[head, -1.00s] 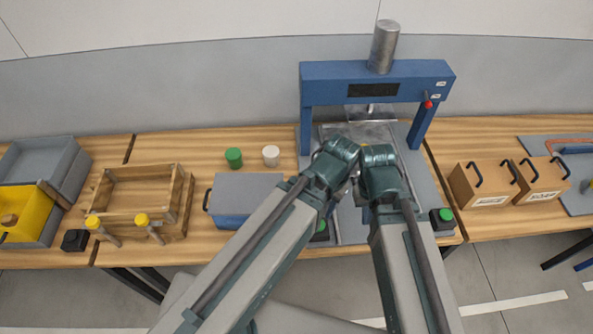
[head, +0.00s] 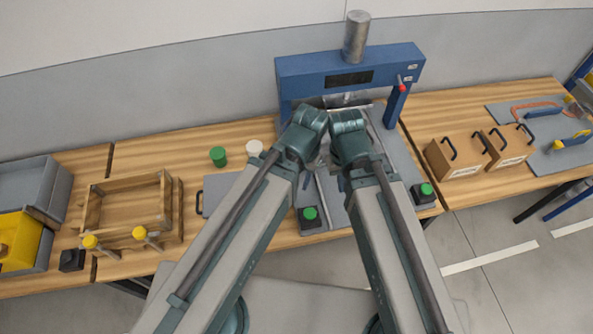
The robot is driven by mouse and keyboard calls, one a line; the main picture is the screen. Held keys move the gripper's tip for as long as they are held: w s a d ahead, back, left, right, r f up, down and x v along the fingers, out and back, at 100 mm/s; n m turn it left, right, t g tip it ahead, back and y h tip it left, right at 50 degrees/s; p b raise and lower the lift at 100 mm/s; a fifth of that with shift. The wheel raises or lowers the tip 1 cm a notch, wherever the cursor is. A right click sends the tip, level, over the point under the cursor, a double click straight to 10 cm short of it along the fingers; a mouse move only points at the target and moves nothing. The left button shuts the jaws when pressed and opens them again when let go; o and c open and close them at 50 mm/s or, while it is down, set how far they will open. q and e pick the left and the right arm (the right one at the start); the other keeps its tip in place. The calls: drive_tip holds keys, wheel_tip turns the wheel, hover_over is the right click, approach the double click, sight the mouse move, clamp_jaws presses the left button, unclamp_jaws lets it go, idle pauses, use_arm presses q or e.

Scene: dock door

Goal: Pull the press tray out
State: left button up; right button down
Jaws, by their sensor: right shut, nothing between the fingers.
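The blue press (head: 350,64) stands at the back of the bench with a steel cylinder on top. The press tray (head: 376,118) is a grey metal piece low between its columns. My two wrists cover most of it, and its handle is hidden. My right gripper (head: 338,170) is small and partly covered by its wrist in front of the press. It is shut and empty. My left arm (head: 230,225) reaches to the same spot, but its fingers are hidden behind the wrist.
Green-topped black buttons (head: 310,214) flank the press front. Handled brown boxes (head: 457,158) stand right. Floor in front is mostly clear.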

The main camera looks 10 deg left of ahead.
use_arm(q)
drive_tip(key=shift+r, duration=0.3)
use_arm(e)
drive_tip(key=shift+r, duration=0.3)
